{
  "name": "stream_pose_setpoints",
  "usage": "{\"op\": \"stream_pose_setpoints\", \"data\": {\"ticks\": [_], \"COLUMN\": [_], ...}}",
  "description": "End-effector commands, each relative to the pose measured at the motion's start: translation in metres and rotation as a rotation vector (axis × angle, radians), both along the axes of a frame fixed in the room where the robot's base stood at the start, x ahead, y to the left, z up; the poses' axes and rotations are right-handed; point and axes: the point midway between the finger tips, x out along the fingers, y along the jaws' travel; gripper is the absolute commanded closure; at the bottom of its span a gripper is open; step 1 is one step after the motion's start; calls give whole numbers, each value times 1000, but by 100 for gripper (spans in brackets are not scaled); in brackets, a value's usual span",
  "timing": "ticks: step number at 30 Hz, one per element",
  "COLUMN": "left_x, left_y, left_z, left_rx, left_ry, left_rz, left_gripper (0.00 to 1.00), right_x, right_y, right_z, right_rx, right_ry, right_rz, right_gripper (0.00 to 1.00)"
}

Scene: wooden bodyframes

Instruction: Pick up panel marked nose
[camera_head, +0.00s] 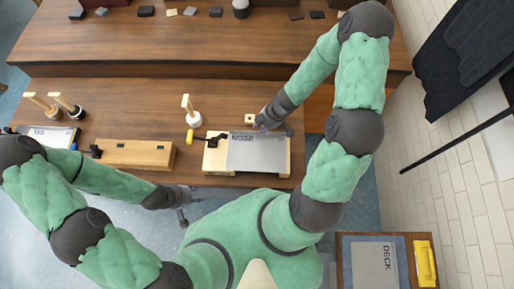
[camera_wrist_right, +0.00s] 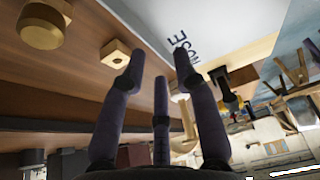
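The grey panel marked NOSE (camera_head: 268,156) lies on a pale wooden frame (camera_head: 215,158) at the near edge of the bench. Its marked edge also shows in the right wrist view (camera_wrist_right: 205,22). My right gripper (camera_head: 264,122) is at the panel's far edge. In the right wrist view its dark fingers (camera_wrist_right: 160,68) are spread, with nothing visible between them; one fingertip overlaps the panel's edge in the picture, and contact is unclear. My left gripper (camera_head: 188,203) is empty off the bench's near edge, left of the panel, its fingers apart.
A black clamp (camera_head: 217,139) sits by the panel's left side. The DECK panel (camera_head: 375,265) lies on a lower right table. A small wooden block (camera_wrist_right: 115,54) is near my right fingers.

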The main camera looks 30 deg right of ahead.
Motion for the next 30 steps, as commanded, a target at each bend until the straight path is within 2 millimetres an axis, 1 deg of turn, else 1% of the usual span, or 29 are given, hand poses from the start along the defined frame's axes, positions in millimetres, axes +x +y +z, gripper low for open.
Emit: {"op": "stream_pose_setpoints", "data": {"ticks": [1, 3, 9, 13, 20, 23, 24, 30], "left_x": [0, 0, 0, 0, 0, 0, 0, 0], "left_y": [0, 0, 0, 0, 0, 0, 0, 0], "left_z": [-9, -17, -31, -33, -32, -32, -32, -32], "left_rx": [0, 0, 0, 0, 0, 0, 0, 0], "left_ry": [0, 0, 1, 1, 0, 0, 0, 0], "left_rz": [0, 0, 0, 0, 0, 0, 0, 0], "left_gripper": [60, 60, 60, 60, 60, 60, 60, 60], "right_x": [2, 5, 10, 11, 11, 11, 11, 11], "right_y": [3, 6, 12, 14, 14, 14, 14, 14], "right_z": [-10, -19, -36, -39, -38, -38, -38, -38], "right_rx": [0, 0, 0, 0, 0, 0, 0, 0], "right_ry": [1, 0, -1, 0, 0, 0, 0, 1], "right_rz": [4, 3, 2, 1, 0, 0, 0, 0], "right_gripper": [70, 70, 70, 70, 70, 95, 100, 100]}}
